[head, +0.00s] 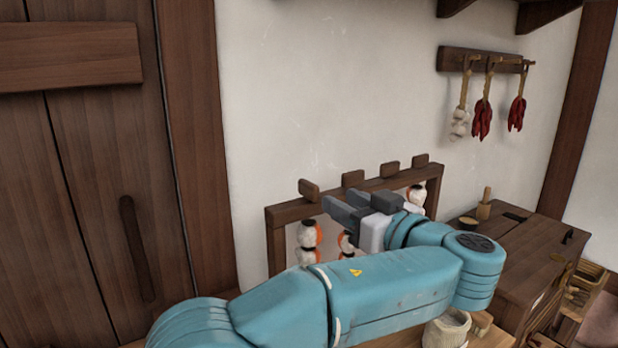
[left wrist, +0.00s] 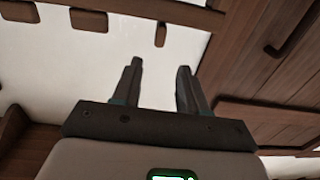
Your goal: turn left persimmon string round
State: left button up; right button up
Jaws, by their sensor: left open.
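A wooden rack (head: 282,212) with several tabs along its top rail stands against the white wall. The left persimmon string (head: 309,236), with orange and white pieces, hangs at its left end. A middle string (head: 346,243) is partly hidden by my left arm, and a right string (head: 417,196) shows beyond the wrist. My left gripper (head: 338,203) is open and empty. It is in front of the rack's top rail in the picture, to the right of the left string. The left wrist view shows its two parted fingers (left wrist: 159,68) with bare wall between them. No persimmons show there.
A plank door (head: 100,180) with a handle is at the left. Garlic (head: 460,123) and red chillies (head: 482,120) hang from a wall rail at upper right. A wooden chest (head: 520,250) with a mortar stands at right. A pale sack (head: 447,330) is below my arm.

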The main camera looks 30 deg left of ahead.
aim_at(317, 188)
pick_arm(q)
jog(key=p+x, duration=0.3)
jog(key=x, duration=0.7)
jog(key=shift+w+a, duration=0.2)
jog(key=shift+a, duration=0.1)
jog(key=shift+w+a+f, duration=0.1)
jog(key=shift+w+a, duration=0.2)
jog(key=shift+a, duration=0.05)
jog(key=shift+s+a, duration=0.1)
jog(key=shift+s, duration=0.1)
jog(key=shift+w, duration=0.15)
grip_shut()
